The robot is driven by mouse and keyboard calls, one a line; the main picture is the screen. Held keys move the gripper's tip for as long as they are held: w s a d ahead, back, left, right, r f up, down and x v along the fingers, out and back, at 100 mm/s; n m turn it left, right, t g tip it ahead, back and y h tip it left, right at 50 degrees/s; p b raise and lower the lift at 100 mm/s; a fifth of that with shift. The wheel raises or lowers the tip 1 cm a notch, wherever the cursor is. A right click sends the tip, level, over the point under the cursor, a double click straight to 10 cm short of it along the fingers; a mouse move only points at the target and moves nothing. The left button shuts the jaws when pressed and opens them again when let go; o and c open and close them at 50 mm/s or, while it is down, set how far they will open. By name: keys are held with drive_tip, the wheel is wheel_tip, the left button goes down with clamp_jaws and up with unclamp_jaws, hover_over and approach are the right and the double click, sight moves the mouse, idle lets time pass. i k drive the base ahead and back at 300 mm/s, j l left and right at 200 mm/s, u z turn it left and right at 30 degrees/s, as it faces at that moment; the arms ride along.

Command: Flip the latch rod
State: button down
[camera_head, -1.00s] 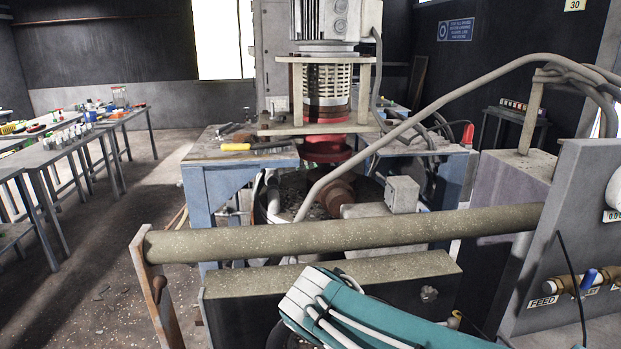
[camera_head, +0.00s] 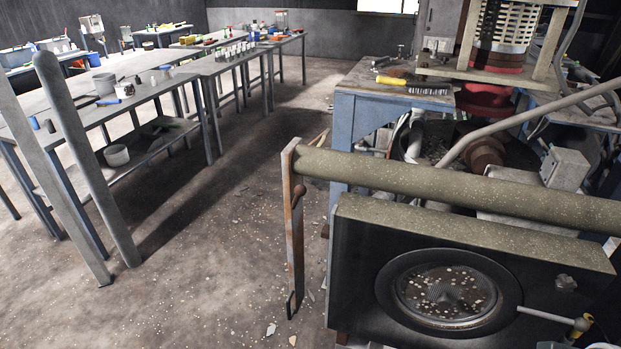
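A thin pale rod (camera_head: 545,316) reaches from the right rim of a round mesh screen (camera_head: 447,290) toward a yellow-tipped fitting (camera_head: 580,326) at the lower right. A rusty upright bar (camera_head: 296,235) with a small knob hangs at the left end of a long speckled pipe (camera_head: 430,188); its lower end has a dark loop. I cannot tell for certain which of these is the latch rod. The round screen sits in a dark front panel (camera_head: 352,270) and holds scattered pale bits. My gripper is not in view.
A blue-framed workbench (camera_head: 375,95) with a yellow-handled brush stands behind the pipe. Grey tables (camera_head: 140,85) with tools and containers line the left. Two pale posts (camera_head: 85,160) stand at the left. The floor (camera_head: 225,260) between them and the machine is mostly open, with scattered debris.

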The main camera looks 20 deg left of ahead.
sight(300, 190)
drive_tip(key=u, duration=1.25)
drive_tip(key=i, duration=0.25)
drive_tip(key=j+u, duration=0.05)
